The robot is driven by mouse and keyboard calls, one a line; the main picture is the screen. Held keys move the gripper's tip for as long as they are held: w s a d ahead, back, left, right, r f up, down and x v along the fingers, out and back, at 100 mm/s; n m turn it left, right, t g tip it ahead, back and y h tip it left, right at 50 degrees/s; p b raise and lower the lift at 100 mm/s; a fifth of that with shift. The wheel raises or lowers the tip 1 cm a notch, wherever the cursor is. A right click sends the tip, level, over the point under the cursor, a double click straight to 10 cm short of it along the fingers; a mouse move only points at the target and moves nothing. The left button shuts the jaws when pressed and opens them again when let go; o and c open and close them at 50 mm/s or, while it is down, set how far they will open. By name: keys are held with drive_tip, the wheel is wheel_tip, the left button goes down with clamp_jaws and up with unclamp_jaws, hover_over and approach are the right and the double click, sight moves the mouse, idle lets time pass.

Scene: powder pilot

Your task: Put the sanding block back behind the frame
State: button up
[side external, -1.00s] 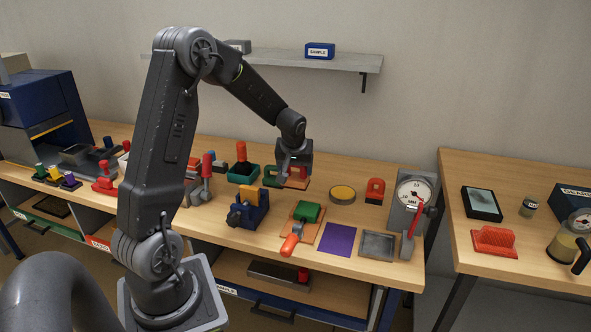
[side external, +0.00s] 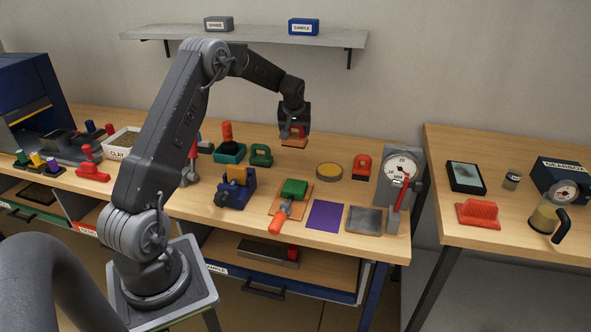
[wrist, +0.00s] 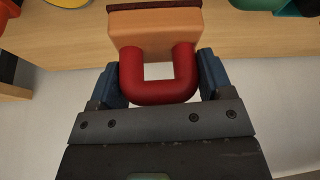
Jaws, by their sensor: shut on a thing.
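My gripper (side external: 293,119) is shut on the sanding block (side external: 295,142), an orange block with a red loop handle, and holds it above the rear of the bench. In the wrist view, the blue fingers of my gripper (wrist: 160,78) close on both sides of the red handle; the sanding block (wrist: 155,36) shows orange with a dark brown strip along its far edge. A grey square piece with a rim (side external: 364,220) lies at the bench's front right and may be the frame; I cannot tell for sure.
A green loop-handled block (side external: 261,155) stands to the left of the held block. A yellow-topped round dish (side external: 329,171), a red loop-handled piece (side external: 361,167) and a dial gauge (side external: 402,170) stand to the right. A green block (side external: 294,188) and purple sheet (side external: 325,214) lie in front.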

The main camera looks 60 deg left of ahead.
drive_tip(key=shift+w+a+f, duration=0.2)
drive_tip(key=shift+f, duration=0.1)
wheel_tip(320, 180, down, 10)
drive_tip(key=shift+r, duration=0.25)
drive_tip(key=shift+f, duration=0.1)
drive_tip(key=o, duration=1.4)
